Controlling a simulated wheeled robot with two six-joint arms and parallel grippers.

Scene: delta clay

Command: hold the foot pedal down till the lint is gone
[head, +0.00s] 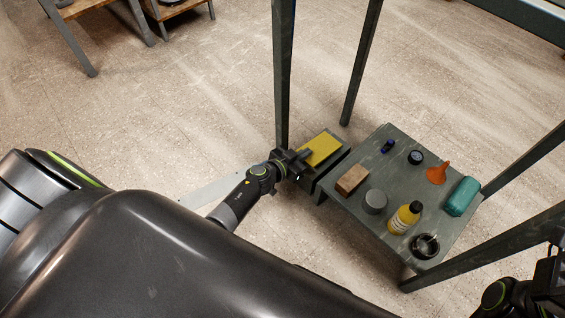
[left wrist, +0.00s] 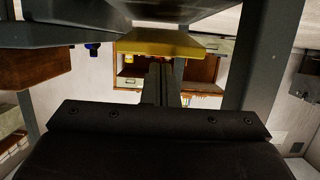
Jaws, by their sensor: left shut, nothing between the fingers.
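The foot pedal (head: 322,148) is a yellow plate on a dark base, beside the low grey table. My left gripper (head: 303,156) is at the pedal's near left edge, shut with nothing in it. In the left wrist view the pedal (left wrist: 165,43) is a yellow slab straight ahead, and the closed fingertips (left wrist: 163,68) end close to its edge. I cannot tell whether they touch it or whether it is pressed. I see no lint. Of my right arm only dark links show at the lower right; its fingers are out of view.
The low grey table (head: 360,214) holds a brown block (head: 352,179), a grey cylinder (head: 375,201), a yellow bottle (head: 404,217), an orange funnel (head: 438,173), a teal case (head: 461,196) and smaller items. Tall grey posts (head: 283,70) stand around the pedal. The floor to the left is open.

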